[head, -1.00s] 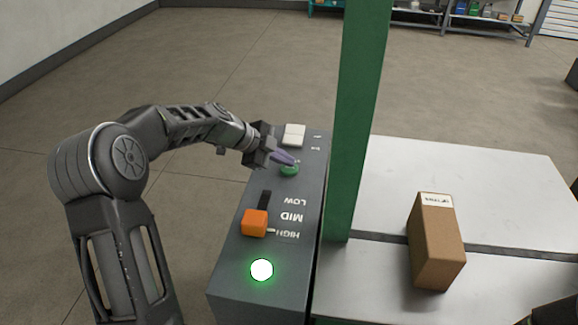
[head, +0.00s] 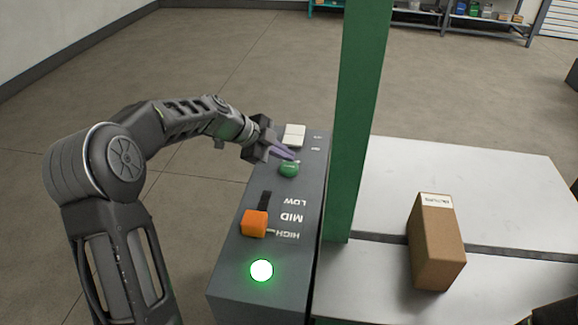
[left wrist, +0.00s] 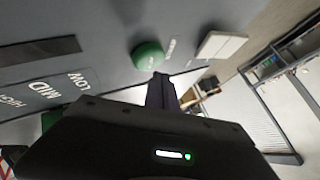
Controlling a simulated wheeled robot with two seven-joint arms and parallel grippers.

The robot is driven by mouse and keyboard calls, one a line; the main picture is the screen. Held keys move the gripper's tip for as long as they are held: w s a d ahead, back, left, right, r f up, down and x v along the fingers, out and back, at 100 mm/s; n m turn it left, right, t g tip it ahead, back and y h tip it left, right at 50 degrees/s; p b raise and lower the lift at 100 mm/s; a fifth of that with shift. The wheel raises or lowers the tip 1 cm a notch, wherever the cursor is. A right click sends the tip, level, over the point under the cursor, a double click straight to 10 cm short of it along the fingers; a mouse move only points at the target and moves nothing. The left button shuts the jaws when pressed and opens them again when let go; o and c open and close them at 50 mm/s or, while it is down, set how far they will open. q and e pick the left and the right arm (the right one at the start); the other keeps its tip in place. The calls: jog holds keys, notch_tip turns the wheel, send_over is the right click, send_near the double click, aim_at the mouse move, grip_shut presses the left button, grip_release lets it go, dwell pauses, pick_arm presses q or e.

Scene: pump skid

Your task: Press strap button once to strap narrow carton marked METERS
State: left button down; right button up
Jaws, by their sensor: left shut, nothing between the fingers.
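The green round button (head: 289,169) sits on the grey control panel (head: 228,279), behind the LOW mark. My left gripper (head: 294,156) is shut and empty, with its purple-grey fingertips just behind the button in the head view. The left wrist view shows the green button (left wrist: 148,57) just beyond the fingertips (left wrist: 161,80); a small gap seems to separate them. The narrow brown carton (head: 437,247) stands on the pale table, right of the green post. Its white label is too small to read surely. No strap shows on it. My right gripper is not clearly seen.
An orange slider handle (head: 255,223) is by HIGH on the panel. A lit green lamp (head: 262,270) is in front of it and a white switch (head: 294,134) behind the button. The green post (head: 357,125) rises between panel and table (head: 470,180).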

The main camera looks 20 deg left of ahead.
aim_at(285, 167)
pick_arm(q)
jog(key=shift+r+p, duration=0.55)
jog(key=shift+r, duration=1.85)
